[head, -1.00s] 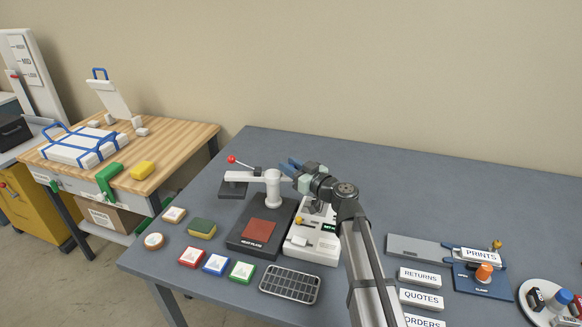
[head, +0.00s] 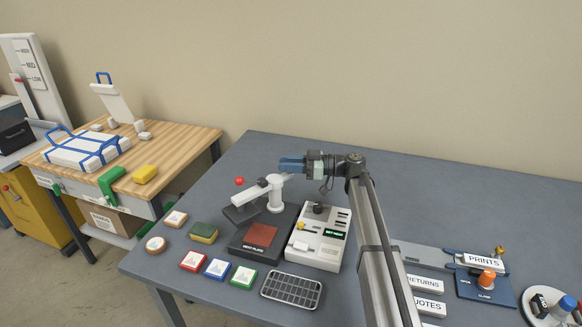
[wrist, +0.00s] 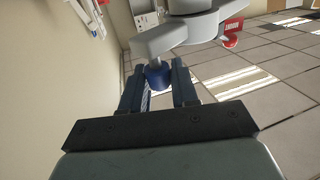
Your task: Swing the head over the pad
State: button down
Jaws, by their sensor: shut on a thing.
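The press has a white swing arm (head: 262,193) on a post, with a dark flat head (head: 240,213) and a red ball (head: 239,181) at its left end. The head hangs to the left and back of the red-brown pad (head: 262,235), not over it. The pad lies on the black heat plate base (head: 247,250). My gripper (head: 284,164) is at the arm's right end, above the post. In the wrist view, my gripper (wrist: 157,84) is shut on a blue knob (wrist: 158,76) below a pale arm part. The knob is hidden in the head view.
A white control box (head: 318,236) stands right of the base. A sponge (head: 204,232), several coloured blocks and a dark grid tray (head: 291,290) lie in front and left. A PRINTS stand (head: 483,259) is at the right. The table behind the press is clear.

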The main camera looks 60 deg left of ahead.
jog(key=shift+s+a+n+g+h, duration=0.15)
jog(key=shift+a+n+g+h, duration=0.2)
jog(key=shift+n+h, duration=0.55)
jog(key=shift+s+a+n+g+h, duration=0.15)
jog(key=shift+a+n+g+h, duration=0.35)
jog(key=shift+h, duration=0.75)
jog(key=shift+s+a+n+g+h, duration=0.15)
jog(key=shift+a+n+g+h, duration=0.1)
jog(key=shift+n+h, duration=0.7)
jog(key=shift+s+h, duration=0.1)
jog(key=shift+h, duration=0.2)
jog(key=c, duration=1)
grip_release()
jog(key=shift+w+d, duration=0.25)
jog(key=shift+w, duration=1.65)
jog(key=shift+w+d, duration=0.2)
jog(key=shift+w, duration=1.65)
